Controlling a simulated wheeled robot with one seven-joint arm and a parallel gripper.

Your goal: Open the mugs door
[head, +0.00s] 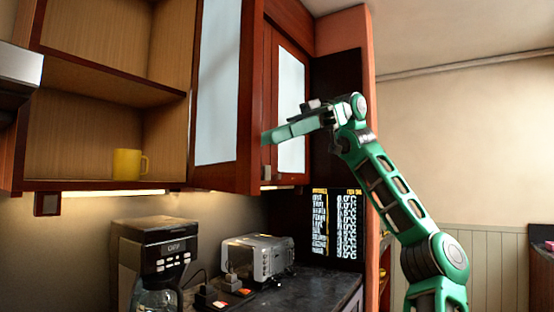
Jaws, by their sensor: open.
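A yellow mug (130,163) stands on the lower shelf of the wooden upper cabinet (105,82). The compartment with the mug is uncovered and its inside shows. A red-brown door (248,95) with a pale frosted panel stands at the right side of this compartment, swung out from it. My green arm reaches in from the right. My gripper (267,138) is open at the door's right edge, with its tips close to the wood. I cannot tell whether they touch it, and the gap between the fingers is hard to see.
A second frosted-panel door (291,105) is behind my gripper, to the right. Below, the dark counter (325,285) holds a coffee maker (155,262) and a silver toaster (258,257). A black board with writing (335,225) stands at the back. The space right of my arm is largely clear.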

